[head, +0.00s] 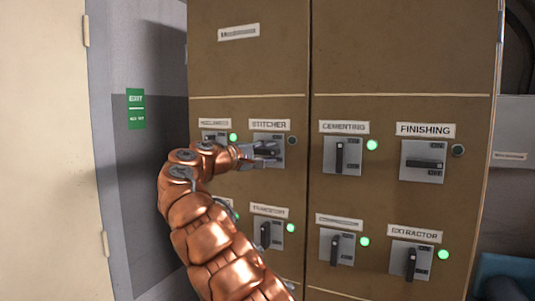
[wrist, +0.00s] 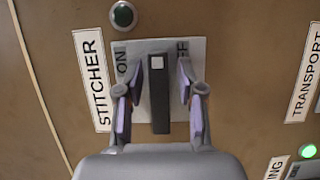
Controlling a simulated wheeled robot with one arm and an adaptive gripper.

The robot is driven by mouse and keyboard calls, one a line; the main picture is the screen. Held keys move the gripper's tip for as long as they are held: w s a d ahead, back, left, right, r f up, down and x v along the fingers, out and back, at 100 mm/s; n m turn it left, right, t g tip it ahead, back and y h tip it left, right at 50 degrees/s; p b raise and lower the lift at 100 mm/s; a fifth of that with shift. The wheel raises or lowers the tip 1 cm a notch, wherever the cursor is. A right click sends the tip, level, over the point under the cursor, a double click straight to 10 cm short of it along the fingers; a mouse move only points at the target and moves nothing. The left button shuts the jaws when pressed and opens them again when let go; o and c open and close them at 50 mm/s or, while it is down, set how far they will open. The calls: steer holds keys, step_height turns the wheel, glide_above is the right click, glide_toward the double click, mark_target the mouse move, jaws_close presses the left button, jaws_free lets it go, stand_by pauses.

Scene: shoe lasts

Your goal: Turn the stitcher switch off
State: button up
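The STITCHER switch is a grey plate (wrist: 137,52) with a dark handle (wrist: 159,105), seen in the wrist view. My gripper (wrist: 158,105) is open, with one purple-padded finger on each side of the handle and a visible gap on both sides. In the head view my gripper (head: 268,152) is at the STITCHER plate and partly covers it.
The CEMENTING switch (head: 341,155) to the right has an upright handle and a green lamp. The FINISHING switch (head: 424,162) has a horizontal handle and a dark lamp. A lower row includes the EXTRACTOR switch (head: 411,262), upright with a green lamp. Room in front of the right-hand switches is clear.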

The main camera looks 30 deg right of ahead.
stand_by(0.3)
steer(key=a, duration=0.4)
steer(key=s+a, duration=0.1)
steer(key=a, duration=0.7)
steer(key=shift+s, duration=0.4)
steer(key=shift+s+d, duration=0.1)
